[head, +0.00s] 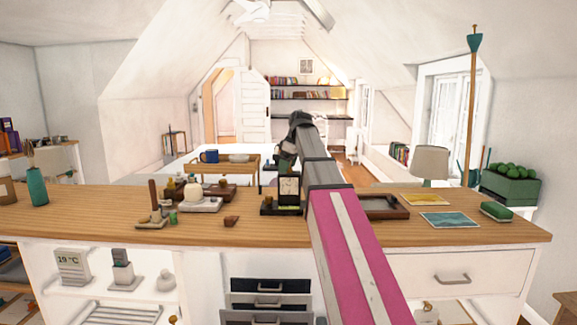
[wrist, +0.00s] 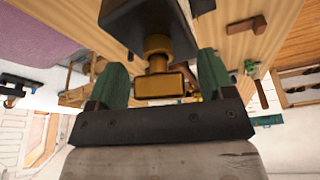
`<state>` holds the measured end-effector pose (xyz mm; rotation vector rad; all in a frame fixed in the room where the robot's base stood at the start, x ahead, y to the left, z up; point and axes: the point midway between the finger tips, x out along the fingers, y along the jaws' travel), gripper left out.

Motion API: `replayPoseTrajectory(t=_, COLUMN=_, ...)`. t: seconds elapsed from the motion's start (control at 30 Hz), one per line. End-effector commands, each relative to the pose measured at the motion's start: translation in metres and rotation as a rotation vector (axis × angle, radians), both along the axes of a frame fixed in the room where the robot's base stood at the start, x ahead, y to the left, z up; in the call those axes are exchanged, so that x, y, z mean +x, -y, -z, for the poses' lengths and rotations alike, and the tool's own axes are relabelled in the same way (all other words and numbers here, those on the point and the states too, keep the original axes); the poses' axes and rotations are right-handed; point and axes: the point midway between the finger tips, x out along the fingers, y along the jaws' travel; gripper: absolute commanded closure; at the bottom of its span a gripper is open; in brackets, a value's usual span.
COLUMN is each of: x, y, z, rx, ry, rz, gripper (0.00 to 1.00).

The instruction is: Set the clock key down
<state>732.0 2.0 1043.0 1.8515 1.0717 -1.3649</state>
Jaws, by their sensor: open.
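The clock key (wrist: 160,84) is a brass piece with a wide flat head and a round collar in the wrist view. Its collar end meets a dark block (wrist: 150,28); I cannot tell whether it sits in it or rests against it. My gripper (wrist: 163,82) is open, with a green fingertip on each side of the key's head. In the head view, a small dark clock (head: 289,188) stands upright on the wooden counter (head: 110,222), below my gripper's dark end. The key is hidden there.
Right of my arm lie a dark wooden tray (head: 385,213), flat cards and a green brush (head: 496,211). Bare counter shows at front left.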

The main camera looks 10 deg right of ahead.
Motion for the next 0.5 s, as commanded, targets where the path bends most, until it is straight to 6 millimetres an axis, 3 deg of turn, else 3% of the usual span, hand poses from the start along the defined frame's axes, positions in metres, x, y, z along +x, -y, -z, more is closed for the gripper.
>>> replayPoseTrajectory(t=0.07, x=0.0, y=0.0001, z=-0.0003, rx=0.0, ry=0.0, rz=0.0, gripper=0.25)
replayPoseTrajectory(t=0.23, x=0.0, y=0.0003, z=-0.0004, rx=0.0, ry=0.0, rz=0.0, gripper=0.78)
replayPoseTrajectory(t=0.5, x=-0.0001, y=0.0003, z=-0.0007, rx=0.0, ry=0.0, rz=0.0, gripper=0.83)
